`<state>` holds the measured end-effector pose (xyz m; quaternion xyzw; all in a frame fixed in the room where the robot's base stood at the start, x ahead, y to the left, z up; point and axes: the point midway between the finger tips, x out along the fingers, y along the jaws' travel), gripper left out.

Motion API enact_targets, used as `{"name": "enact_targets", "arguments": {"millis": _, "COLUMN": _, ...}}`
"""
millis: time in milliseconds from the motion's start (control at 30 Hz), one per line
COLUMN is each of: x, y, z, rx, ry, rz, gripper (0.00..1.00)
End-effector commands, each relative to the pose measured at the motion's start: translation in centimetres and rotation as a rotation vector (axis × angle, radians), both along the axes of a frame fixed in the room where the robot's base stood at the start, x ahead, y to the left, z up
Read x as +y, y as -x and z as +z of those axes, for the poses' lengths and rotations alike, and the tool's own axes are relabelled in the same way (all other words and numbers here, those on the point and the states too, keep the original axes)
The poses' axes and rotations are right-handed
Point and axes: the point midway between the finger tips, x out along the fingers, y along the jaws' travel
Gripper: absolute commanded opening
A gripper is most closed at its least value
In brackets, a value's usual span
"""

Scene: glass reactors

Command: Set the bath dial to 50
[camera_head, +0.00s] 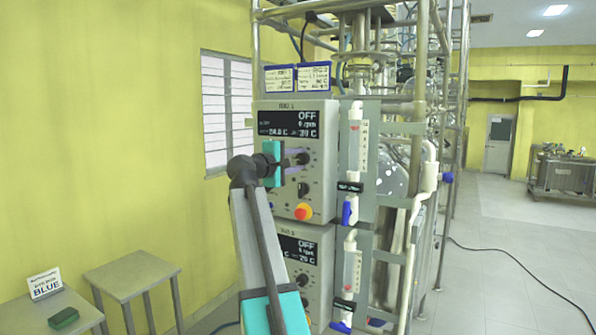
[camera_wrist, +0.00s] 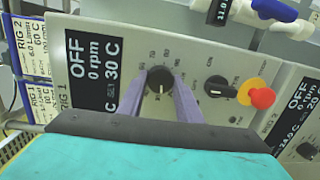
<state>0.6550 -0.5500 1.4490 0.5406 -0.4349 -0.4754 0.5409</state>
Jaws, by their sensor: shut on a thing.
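The upper control box (camera_head: 268,200), labelled RIG 1, has a dark display (camera_head: 287,124) reading OFF, 0 rpm and a set value that looks like 30 C. Its upper round black dial (camera_wrist: 160,77) has printed marks around it. My gripper (camera_wrist: 160,82) has one purple finger on each side of this dial and is shut on it. In the head view my gripper (camera_head: 297,158) reaches the box from the left, and the fingers partly cover the dial there. The box's lower black knob (camera_head: 304,189) is free; it also shows in the wrist view (camera_wrist: 219,88).
A red button on a yellow base (camera_head: 303,211) sits below the lower knob. A second control box (camera_head: 318,274) is directly beneath. Flow tubes with blue valves (camera_head: 348,212) and metal pipes stand close on the right. Two small tables (camera_head: 132,270) are at left.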

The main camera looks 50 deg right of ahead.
Motion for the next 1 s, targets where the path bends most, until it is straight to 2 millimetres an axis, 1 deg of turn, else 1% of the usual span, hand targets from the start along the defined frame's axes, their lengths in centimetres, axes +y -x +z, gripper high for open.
{"name": "enact_targets", "arguments": {"millis": 33, "x": -0.07, "y": -0.06, "z": -0.52, "rx": -0.043, "ry": -0.011, "rz": -0.001, "gripper": 0.10}}
{"name": "enact_targets", "arguments": {"millis": 1000, "x": -0.05, "y": 0.15, "z": -0.45, "rx": -0.933, "ry": -0.233, "rz": -0.001, "gripper": 0.10}}
